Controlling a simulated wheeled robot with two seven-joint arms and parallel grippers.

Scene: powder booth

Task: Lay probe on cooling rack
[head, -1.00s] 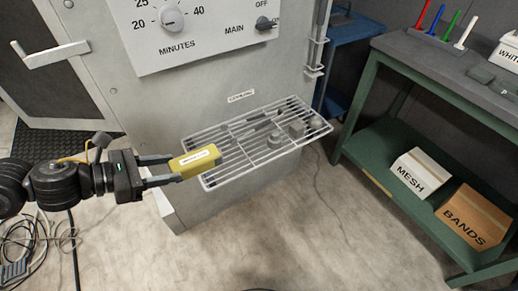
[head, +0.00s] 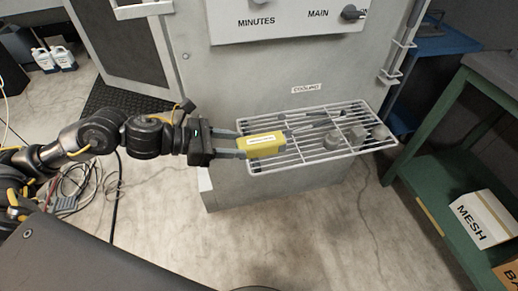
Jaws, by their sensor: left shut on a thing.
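The probe shows as a yellow block (head: 262,146) with a white label. My left gripper (head: 240,144) comes in from the left and is shut on the yellow probe, at the left part of the cooling rack (head: 330,153). The rack is a white wire shelf fixed to the front of the grey cabinet, below a small label reading COOLING. I cannot tell whether the probe touches the wires or is just above them. My right gripper is not in view.
Grey metal parts (head: 380,132) lie on the rack's right end, with thin dark pieces near its middle. The grey cabinet (head: 290,60) stands behind. A green bench (head: 450,160) with a MESH box (head: 482,218) is at the right. Cables lie on the floor at left.

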